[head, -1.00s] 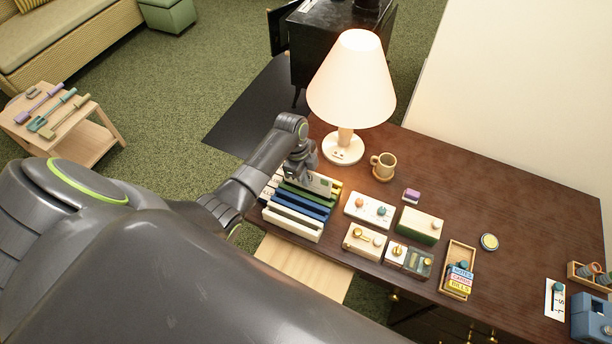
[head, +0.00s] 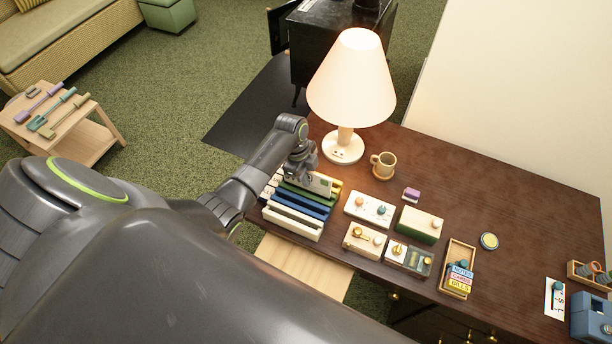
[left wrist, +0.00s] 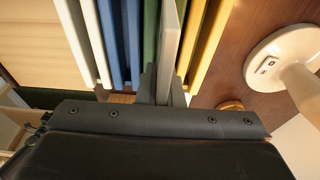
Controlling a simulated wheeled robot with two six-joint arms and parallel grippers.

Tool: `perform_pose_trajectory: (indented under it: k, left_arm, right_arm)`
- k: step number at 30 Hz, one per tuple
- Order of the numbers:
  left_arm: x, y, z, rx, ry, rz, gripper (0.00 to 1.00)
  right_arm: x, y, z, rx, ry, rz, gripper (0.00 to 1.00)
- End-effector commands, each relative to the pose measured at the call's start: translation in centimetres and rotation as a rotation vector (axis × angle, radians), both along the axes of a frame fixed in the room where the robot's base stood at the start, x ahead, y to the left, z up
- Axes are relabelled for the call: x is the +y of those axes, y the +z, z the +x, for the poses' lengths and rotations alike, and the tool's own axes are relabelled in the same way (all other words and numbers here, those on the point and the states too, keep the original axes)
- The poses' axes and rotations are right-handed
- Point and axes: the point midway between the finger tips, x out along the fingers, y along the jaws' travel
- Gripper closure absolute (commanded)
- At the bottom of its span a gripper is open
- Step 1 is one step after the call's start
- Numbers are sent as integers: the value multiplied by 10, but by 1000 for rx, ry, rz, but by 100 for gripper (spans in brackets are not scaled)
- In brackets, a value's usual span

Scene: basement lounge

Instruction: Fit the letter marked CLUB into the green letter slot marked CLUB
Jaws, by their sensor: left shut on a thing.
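My left gripper (head: 302,178) is above the back part of the letter rack and shut on a pale grey-white letter (head: 323,185). The letter is a thin upright plate; it also shows in the left wrist view (left wrist: 169,45). I cannot read its marking. The rack has white, blue, green and yellow slots. The green slot (head: 304,199) is beside and partly under the letter; green wall (left wrist: 150,35) shows on the letter's left in the left wrist view. I cannot tell how deep the letter sits. My right gripper is not in view.
A lit lamp (head: 343,148) stands close behind the rack, and a mug (head: 383,165) is to its right. Small boxes with knobs, such as a white one (head: 370,209), stand right of the rack. The desk's (head: 500,200) far right middle is mostly clear.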

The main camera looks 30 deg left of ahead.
Motion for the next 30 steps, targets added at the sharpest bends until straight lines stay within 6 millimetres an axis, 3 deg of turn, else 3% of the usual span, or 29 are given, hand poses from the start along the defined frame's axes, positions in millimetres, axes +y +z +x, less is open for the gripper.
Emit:
perform_pose_trajectory:
  k: [30]
  left_arm:
    - [0,-26,0,0,0,0,100]
  right_arm:
    - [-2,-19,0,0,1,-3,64]
